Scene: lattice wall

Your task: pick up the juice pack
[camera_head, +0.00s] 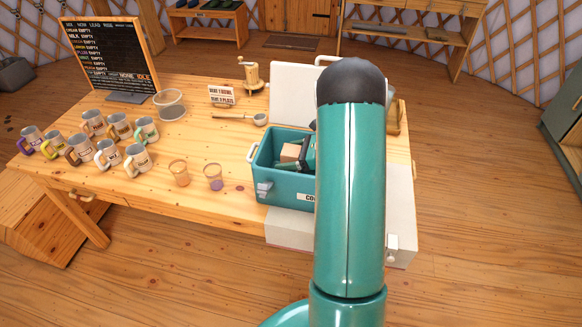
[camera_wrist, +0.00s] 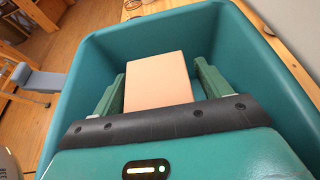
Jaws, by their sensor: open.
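The juice pack (camera_wrist: 158,80) is a plain peach-tan box inside the teal cooler bin (camera_wrist: 99,51). In the wrist view it lies between the two green fingers of my gripper (camera_wrist: 157,82), with a finger on each side. The gripper is open, and I cannot tell whether either finger touches the pack. In the head view the pack (camera_head: 291,152) shows small inside the bin (camera_head: 283,190), and part of the bin is hidden behind my arm.
The wooden table (camera_head: 225,130) holds several mugs (camera_head: 108,150) at the left, two small glasses (camera_head: 196,177), a chalkboard (camera_head: 108,55), a clear tub (camera_head: 170,104) and a small sign (camera_head: 221,96). The bin's walls stand close around my gripper. A white lid (camera_head: 292,95) stands behind the bin.

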